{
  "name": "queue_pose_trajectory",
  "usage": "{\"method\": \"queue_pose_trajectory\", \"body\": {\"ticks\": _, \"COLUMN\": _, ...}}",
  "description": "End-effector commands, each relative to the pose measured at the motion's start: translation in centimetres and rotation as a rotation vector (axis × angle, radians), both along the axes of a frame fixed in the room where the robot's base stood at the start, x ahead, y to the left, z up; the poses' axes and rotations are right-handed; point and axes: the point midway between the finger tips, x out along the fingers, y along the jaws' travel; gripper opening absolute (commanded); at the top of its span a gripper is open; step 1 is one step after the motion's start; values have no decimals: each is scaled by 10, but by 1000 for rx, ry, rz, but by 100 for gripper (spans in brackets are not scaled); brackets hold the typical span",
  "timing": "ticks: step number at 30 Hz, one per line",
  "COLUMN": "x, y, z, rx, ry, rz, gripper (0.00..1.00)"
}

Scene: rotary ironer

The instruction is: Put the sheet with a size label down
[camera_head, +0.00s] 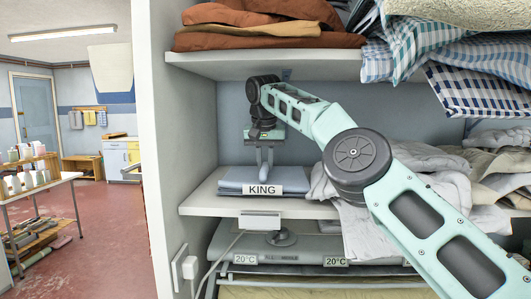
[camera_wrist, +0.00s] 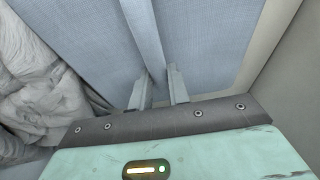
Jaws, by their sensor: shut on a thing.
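The folded blue-grey sheet (camera_head: 250,179) is on the middle shelf, low in the left part of the compartment. My gripper (camera_head: 265,163) points down at the sheet from above. In the wrist view, the sheet (camera_wrist: 90,35) fills most of the picture, and my gripper (camera_wrist: 161,83) is shut on a raised fold of its cloth. The sheet looks flat and level at shelf height; whether its underside fully touches the shelf is hard to tell. The label is not visible in the wrist view.
The middle shelf (camera_head: 200,199) has a white side wall at left. Crumpled grey-white linen (camera_head: 330,190) lies close to the sheet's right, also in the wrist view (camera_wrist: 40,80). Brown cloths (camera_head: 265,38) lie on the shelf above. An ironer with "20°C" labels (camera_head: 247,260) stands below.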

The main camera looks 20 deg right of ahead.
Motion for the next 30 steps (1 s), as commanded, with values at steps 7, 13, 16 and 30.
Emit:
{"method": "queue_pose_trajectory", "body": {"ticks": 7, "x": 19, "y": -6, "z": 8, "rx": 1, "ry": 1, "rz": -1, "gripper": 0}}
{"method": "queue_pose_trajectory", "body": {"ticks": 13, "x": 23, "y": -7, "z": -6, "rx": 2, "ry": -2, "rz": 1, "gripper": 0}}
{"method": "queue_pose_trajectory", "body": {"ticks": 16, "x": 23, "y": -7, "z": -5, "rx": 0, "ry": -2, "rz": 1, "gripper": 0}}
{"method": "queue_pose_trajectory", "body": {"ticks": 30, "x": 22, "y": -7, "z": -8, "rx": 0, "ry": 0, "rz": 1, "gripper": 40}}
